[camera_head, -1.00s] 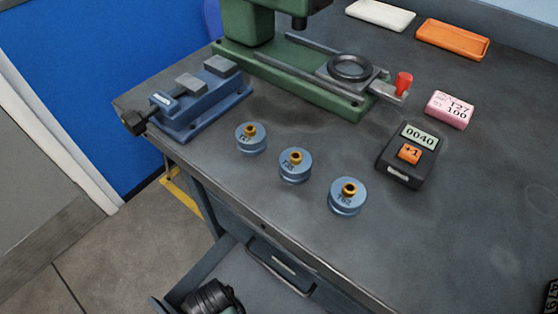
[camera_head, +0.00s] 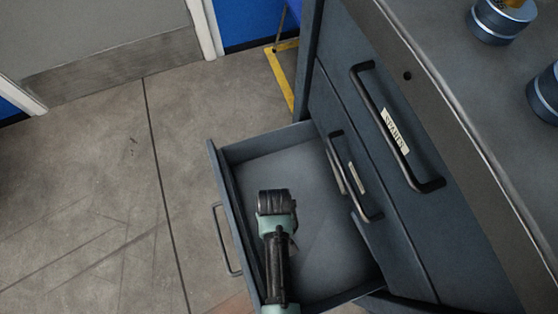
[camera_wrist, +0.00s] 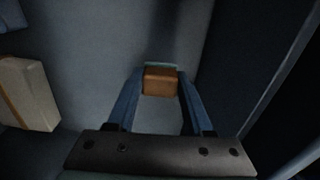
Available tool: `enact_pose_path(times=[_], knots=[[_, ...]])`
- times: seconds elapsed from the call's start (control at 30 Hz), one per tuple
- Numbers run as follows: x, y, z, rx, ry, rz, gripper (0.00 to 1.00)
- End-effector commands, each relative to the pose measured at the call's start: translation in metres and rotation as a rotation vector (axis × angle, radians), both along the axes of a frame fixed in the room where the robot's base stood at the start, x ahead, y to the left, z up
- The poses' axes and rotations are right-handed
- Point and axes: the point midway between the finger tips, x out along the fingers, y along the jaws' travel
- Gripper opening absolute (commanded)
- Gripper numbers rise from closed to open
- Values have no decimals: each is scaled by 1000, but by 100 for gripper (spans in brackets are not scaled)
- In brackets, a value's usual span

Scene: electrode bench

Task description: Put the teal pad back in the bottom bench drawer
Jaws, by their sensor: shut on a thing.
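In the wrist view, my gripper (camera_wrist: 160,76) is shut, with its two blue fingers on either side of a small brown block. A thin teal strip, which looks like part of the teal pad (camera_wrist: 160,65), shows along the block's far edge. The rest of the pad is hidden. The open bench drawer (camera_head: 247,148) is in the head view, pulled out below two closed drawer fronts. My arm hangs over it and hides the gripper and pad in that view. I cannot tell whether the pad touches the drawer floor.
A cream block with a brown edge (camera_wrist: 30,95) is at the left in the wrist view. The closed upper drawer (camera_head: 392,125) has a long handle and a label. The visible drawer floor (camera_head: 295,170) is bare around my arm. Blue-grey weights (camera_head: 500,22) stand on the bench top.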

Motion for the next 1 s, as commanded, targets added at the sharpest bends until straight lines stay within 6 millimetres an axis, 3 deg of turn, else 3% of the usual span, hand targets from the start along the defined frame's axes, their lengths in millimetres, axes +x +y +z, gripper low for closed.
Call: enact_pose_path(times=[0.03,0.27,0.5,0.9,0.93,1.0], knots=[[0,0,-16,0,1,1,0],[0,0,-33,0,1,0,0],[0,0,-64,0,0,-1,0],[0,0,-67,0,0,-1,0],[0,0,-67,0,-1,0,55],[0,0,-66,0,-1,0,67]])
